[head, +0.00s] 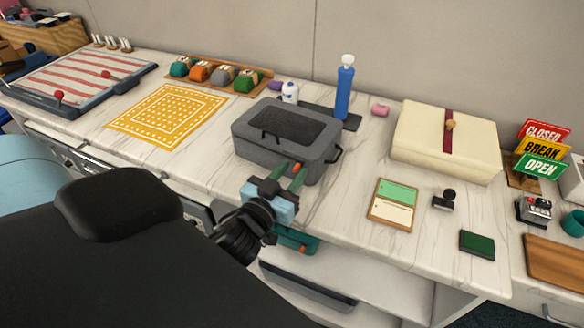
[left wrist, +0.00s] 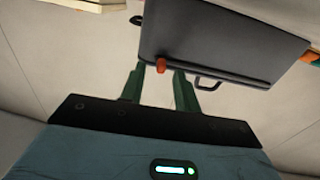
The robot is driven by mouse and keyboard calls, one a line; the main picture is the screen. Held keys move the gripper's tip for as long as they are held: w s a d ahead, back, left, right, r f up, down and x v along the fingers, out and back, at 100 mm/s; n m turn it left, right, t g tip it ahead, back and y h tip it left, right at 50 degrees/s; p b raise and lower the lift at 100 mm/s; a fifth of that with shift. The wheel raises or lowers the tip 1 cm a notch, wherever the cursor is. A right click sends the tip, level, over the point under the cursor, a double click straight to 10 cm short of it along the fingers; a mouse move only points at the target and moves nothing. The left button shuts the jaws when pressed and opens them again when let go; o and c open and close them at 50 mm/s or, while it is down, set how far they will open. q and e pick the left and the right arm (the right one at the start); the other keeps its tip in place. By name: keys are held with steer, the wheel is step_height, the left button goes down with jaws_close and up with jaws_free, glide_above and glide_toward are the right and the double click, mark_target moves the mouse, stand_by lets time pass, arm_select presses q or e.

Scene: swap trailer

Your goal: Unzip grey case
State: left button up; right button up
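The grey case (head: 255,150) stands closed on the marbled counter, with a dark panel on its lid and a small handle on its right side. An orange zipper pull (head: 298,167) sits at its near right corner. My left gripper (head: 292,172) is open at that corner, its green fingers pointing at the case. In the left wrist view the orange pull (left wrist: 160,65) shows between the spread fingertips (left wrist: 159,75), with space on both sides. The case (left wrist: 215,40) fills the upper right there. My right gripper is not in view.
Behind the case stand a blue pump bottle (head: 344,92) and a small white bottle (head: 290,93). A cream box (head: 415,140) with a dark red band stands to the right. A yellow patterned cloth (head: 130,118) lies to the left. The counter right of the case has some bare room.

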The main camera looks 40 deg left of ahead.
arm_select(q)
steer(key=shift+w+a, duration=0.1)
steer(key=shift+w, duration=0.65)
steer(key=shift+c, duration=0.4)
jaws_close()
